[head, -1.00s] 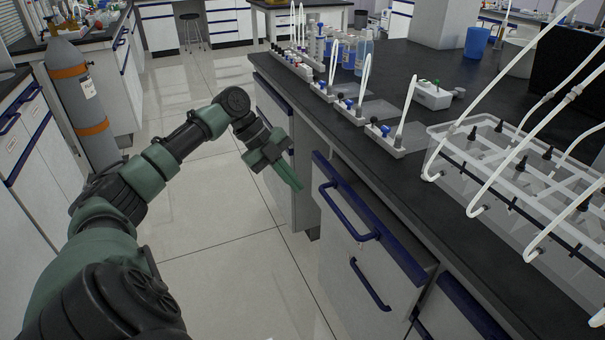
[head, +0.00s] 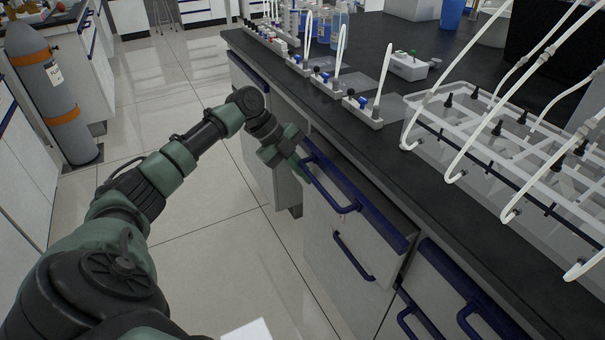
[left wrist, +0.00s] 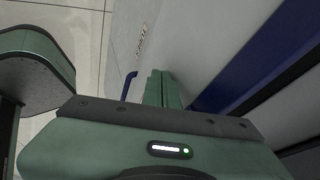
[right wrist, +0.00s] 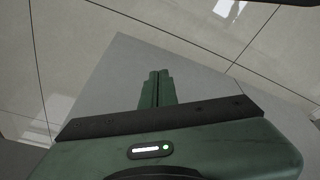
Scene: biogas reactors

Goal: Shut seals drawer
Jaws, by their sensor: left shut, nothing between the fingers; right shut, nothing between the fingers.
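The drawer (head: 335,195) has a pale front with a dark blue top strip and a blue handle (head: 330,190). It stands partly open, its front out from under the black counter. A small printed label (left wrist: 141,40), too small to read, shows in the left wrist view on a pale panel. My left gripper (head: 298,168) is shut and empty at the far left end of the drawer front. Its closed fingers (left wrist: 163,90) point at the pale panel in the left wrist view; I cannot tell if they touch. My right gripper (right wrist: 157,88) is shut and empty above the floor, outside the head view.
The black counter (head: 375,145) holds small valve blocks, bottles and a clear tank (head: 480,165) with white tubes. More blue-handled fronts (head: 450,290) lie below and right. A grey gas cylinder (head: 50,95) stands at the left.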

